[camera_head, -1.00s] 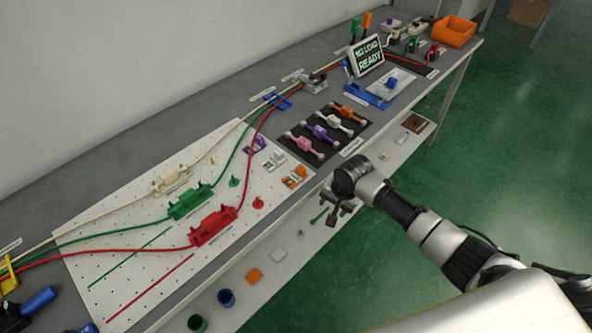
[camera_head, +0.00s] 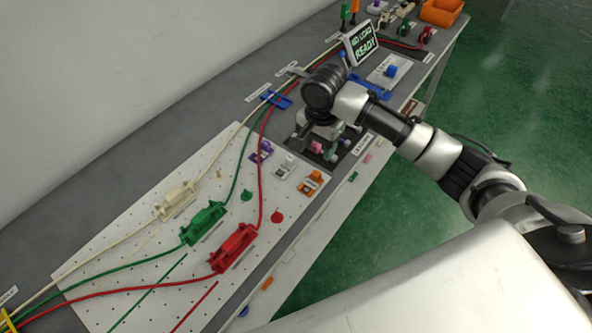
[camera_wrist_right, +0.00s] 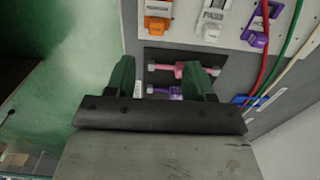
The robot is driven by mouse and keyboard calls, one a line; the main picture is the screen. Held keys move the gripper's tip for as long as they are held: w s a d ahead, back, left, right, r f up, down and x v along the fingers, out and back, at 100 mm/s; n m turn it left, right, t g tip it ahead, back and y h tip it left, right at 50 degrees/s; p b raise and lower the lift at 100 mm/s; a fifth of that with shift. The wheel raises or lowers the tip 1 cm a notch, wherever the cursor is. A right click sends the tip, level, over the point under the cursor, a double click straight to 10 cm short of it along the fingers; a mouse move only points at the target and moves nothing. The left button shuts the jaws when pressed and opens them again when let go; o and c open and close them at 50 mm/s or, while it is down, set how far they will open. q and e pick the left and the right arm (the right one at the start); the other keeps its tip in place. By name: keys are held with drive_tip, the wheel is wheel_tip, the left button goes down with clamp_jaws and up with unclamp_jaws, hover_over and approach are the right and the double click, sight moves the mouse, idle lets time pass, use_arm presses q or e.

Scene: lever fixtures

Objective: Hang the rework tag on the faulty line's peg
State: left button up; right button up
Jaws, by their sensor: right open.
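My left gripper is out of view.
Red (camera_head: 233,248), green (camera_head: 203,222) and cream (camera_head: 176,200) line housings sit on the pegboard (camera_head: 130,235) with cables running through. A screen (camera_head: 361,40) reads "NO LOAD READY". A blue cable bracket (camera_head: 276,99) stands behind my gripper. The pegboard's front area is fairly clear.

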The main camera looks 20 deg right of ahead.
hover_over(317, 173)
drive_tip(key=f, duration=0.4)
drive_tip(key=shift+w+d+f, duration=0.1)
drive_tip(key=shift+w+d, duration=0.05)
drive_tip(key=shift+w, duration=0.05)
drive_tip(key=shift+w+f, duration=0.1)
drive_tip(key=shift+f, duration=0.55)
drive_tip(key=f, duration=0.3)
drive_tip(key=shift+s+f, duration=0.25)
drive_tip(key=shift+f, duration=0.55)
drive_tip(key=c, duration=0.6)
